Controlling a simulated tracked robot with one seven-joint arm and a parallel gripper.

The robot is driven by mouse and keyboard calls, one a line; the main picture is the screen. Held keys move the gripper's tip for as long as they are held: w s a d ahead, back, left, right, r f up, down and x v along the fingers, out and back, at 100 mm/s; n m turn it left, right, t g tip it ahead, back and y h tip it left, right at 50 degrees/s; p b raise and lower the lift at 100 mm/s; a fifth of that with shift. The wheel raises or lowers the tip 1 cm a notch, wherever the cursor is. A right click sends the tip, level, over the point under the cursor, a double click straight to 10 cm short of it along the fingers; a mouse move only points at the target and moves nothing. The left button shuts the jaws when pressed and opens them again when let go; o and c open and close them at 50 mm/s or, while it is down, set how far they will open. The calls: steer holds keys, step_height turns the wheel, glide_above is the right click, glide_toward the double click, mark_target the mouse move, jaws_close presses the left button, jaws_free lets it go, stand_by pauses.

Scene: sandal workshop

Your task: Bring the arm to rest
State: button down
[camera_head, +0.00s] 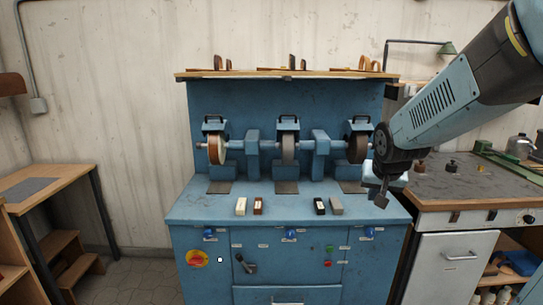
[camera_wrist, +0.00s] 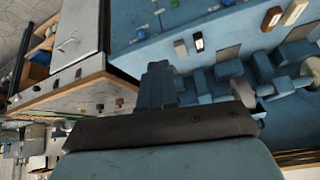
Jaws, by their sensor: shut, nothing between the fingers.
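My arm reaches in from the upper right in the head view. My gripper (camera_head: 381,199) hangs at its end, shut and empty, in front of the right end of the blue grinding bench (camera_head: 290,213). In the wrist view my gripper (camera_wrist: 158,70) shows as dark closed fingers pointing up the picture, with nothing held. The blue bench also shows in the wrist view (camera_wrist: 150,62), beyond the fingers and to the right. The gripper appears close to the bench's right edge, but I cannot tell the exact gap.
Grinding wheels (camera_head: 217,149) line the bench's back below a wooden shelf (camera_head: 285,74). Small blocks (camera_head: 241,206) lie on the bench top. A grey-topped worktable (camera_head: 470,183) with a kettle stands right. A wooden table (camera_head: 45,187) stands left. Tiled floor shows between left table and bench.

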steer(key=s+a+r+n, duration=0.1)
steer(key=s+r, duration=0.2)
steer(key=s, duration=0.6)
steer(key=s+a+r+n+g+y, duration=0.1)
steer(key=s+r, duration=0.3)
steer(key=s, duration=0.6)
steer(key=shift+a+n, duration=0.35)
steer(key=shift+n, duration=0.05)
steer(key=shift+r, duration=0.1)
